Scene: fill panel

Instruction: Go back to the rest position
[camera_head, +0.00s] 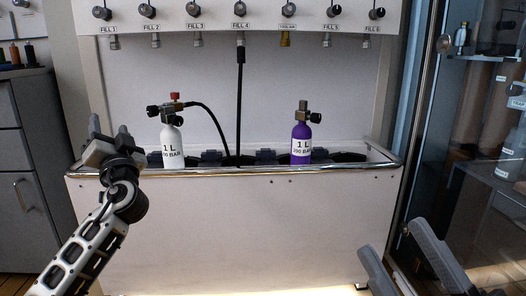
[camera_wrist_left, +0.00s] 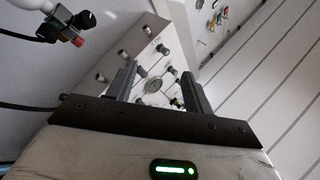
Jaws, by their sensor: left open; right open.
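My left gripper (camera_head: 98,136) is raised at the left end of the fill panel's trough, left of the white bottle, and holds nothing. In the left wrist view its two fingers (camera_wrist_left: 160,88) stand apart with nothing between them. My right gripper (camera_head: 408,262) shows at the lower right with its fingers apart and empty. A white bottle (camera_head: 172,142) marked 1 L stands upright in the trough, with a black hose at its valve. A purple bottle (camera_head: 301,142) stands upright further right in the trough.
The fill panel (camera_head: 240,10) carries a row of knobs and labelled fill ports. A black hose (camera_head: 239,100) hangs from the FILL 4 port. The trough's front rail (camera_head: 240,171) runs close to my left gripper. A grey cabinet (camera_head: 30,180) stands left, a glass cabinet (camera_head: 470,150) right.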

